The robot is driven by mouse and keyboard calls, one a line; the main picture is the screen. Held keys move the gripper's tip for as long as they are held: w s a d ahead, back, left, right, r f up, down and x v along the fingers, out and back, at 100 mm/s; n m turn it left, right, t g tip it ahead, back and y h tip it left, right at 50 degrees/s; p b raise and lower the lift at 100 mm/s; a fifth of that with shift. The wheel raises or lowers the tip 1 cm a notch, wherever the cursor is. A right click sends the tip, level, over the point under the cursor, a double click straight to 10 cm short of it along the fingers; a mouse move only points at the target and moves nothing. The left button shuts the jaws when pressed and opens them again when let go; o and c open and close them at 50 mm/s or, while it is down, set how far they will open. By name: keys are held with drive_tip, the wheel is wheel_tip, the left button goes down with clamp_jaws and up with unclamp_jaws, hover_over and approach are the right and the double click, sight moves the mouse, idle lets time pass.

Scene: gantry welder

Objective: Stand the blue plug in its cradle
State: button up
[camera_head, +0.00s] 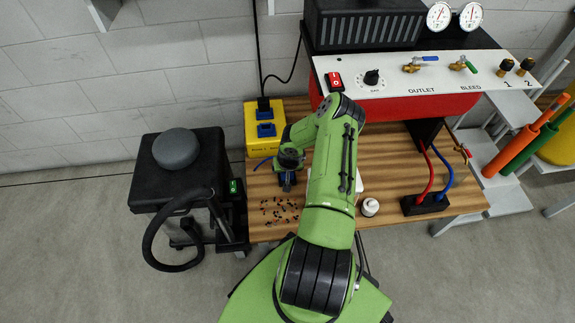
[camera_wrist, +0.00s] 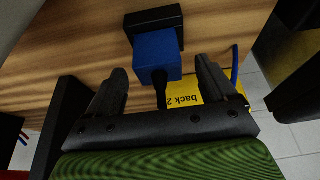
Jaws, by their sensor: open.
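In the wrist view the blue plug (camera_wrist: 157,55) is a blue block with a short black stem. Its far end meets a dark block (camera_wrist: 153,22), apparently its cradle, on the wooden table; I cannot tell how deep it sits. My gripper (camera_wrist: 160,78) is open, its fingers apart on either side of the plug's near end and stem, with visible gaps. In the head view my gripper (camera_head: 288,178) is low over the left part of the table, and the arm partly hides the plug and cradle.
A yellow box (camera_head: 251,137) with blue sockets stands behind my gripper, and a thin blue cable (camera_head: 262,163) lies nearby. Small dark bits are scattered in front. A white jar (camera_head: 370,207) and a black block (camera_head: 425,206) with red and blue cables stand to the right.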

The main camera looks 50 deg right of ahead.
drive_tip(key=p+v, duration=0.5)
drive_tip(key=v, duration=1)
drive_tip(key=shift+a+r, duration=0.1)
drive_tip(key=shift+r, duration=0.1)
drive_tip(key=w+a+r+n+p, duration=0.15)
drive_tip(key=a+r, duration=0.25)
drive_tip(key=r, duration=0.7)
drive_tip(key=a+r+n+p, duration=0.1)
drive_tip(key=a+r+p, duration=0.25)
drive_tip(key=r, duration=0.75)
drive_tip(key=w+a+r+n+p, duration=0.15)
drive_tip(key=a+r, duration=0.35)
drive_tip(key=r, duration=0.5)
drive_tip(key=s+a+r+n+t+y+p, duration=0.2)
drive_tip(key=s+a+r+n+p, duration=0.2)
drive_tip(key=s+a+r, duration=1)
wheel_tip(320, 180, up, 3)
drive_tip(key=s+p, duration=0.1)
drive_tip(key=s, duration=0.2)
drive_tip(key=shift+a+y, duration=0.3)
drive_tip(key=shift+y, duration=0.1)
drive_tip(key=shift+c, duration=0.5)
